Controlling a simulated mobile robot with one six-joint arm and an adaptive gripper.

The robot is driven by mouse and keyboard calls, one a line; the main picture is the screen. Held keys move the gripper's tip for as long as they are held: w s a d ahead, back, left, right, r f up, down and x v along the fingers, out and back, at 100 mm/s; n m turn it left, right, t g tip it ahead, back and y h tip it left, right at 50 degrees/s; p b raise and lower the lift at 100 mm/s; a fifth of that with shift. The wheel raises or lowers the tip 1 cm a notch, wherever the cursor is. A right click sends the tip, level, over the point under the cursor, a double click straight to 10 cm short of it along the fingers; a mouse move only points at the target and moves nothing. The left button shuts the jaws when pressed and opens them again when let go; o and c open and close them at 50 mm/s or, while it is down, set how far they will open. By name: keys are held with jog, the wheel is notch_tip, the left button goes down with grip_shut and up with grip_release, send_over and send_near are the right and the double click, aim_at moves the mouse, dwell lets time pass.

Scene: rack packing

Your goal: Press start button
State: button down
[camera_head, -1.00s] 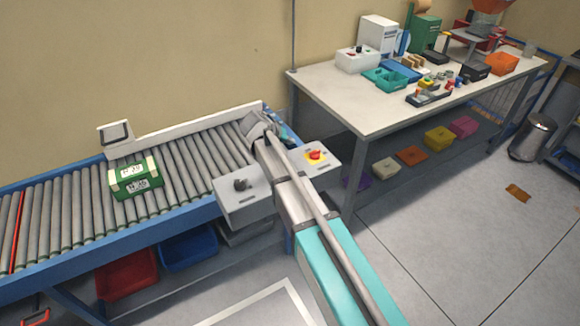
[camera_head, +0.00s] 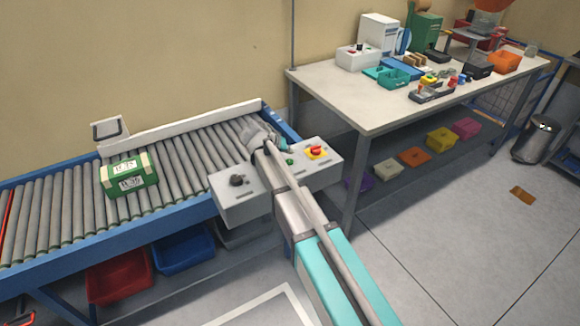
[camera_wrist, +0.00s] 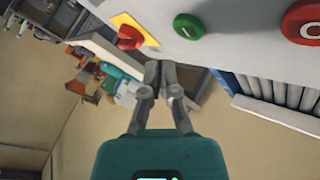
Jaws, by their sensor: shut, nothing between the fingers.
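The grey control panel (camera_head: 325,174) stands at the front edge of the roller conveyor, partly covered by my arm. Its green button (camera_head: 289,162), marked with a line, shows just right of my arm, and in the wrist view (camera_wrist: 187,26) at the top. A red button (camera_wrist: 303,20) marked with a circle sits to its right in the wrist view. A red switch (camera_head: 316,151) on a yellow plate lies on the other side of the green button. My gripper (camera_wrist: 157,70) is shut and empty, its tips below the panel in the picture, apart from the green button.
A green box (camera_head: 130,183) with white labels sits on the rollers (camera_head: 187,155). A dark knob (camera_head: 237,180) stands on the panel's left part. A cluttered white worktable (camera_head: 365,108) is at the right. Bins lie below conveyor and table. The floor at right is mostly clear.

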aim_at(293, 160)
jog(key=shift+f+b, duration=0.6)
jog(key=shift+f, duration=0.3)
jog(key=shift+f, duration=0.15)
dwell(0.9)
jog(key=shift+f+b, duration=0.3)
jog(key=shift+b, duration=0.15)
jog(key=shift+f+b, duration=0.35)
dwell(0.8)
jog(key=shift+r, duration=0.15)
jog(key=shift+r+p, duration=0.7)
jog(key=shift+p, duration=0.15)
jog(key=shift+r+p, duration=2.5)
jog(key=shift+s, duration=0.1)
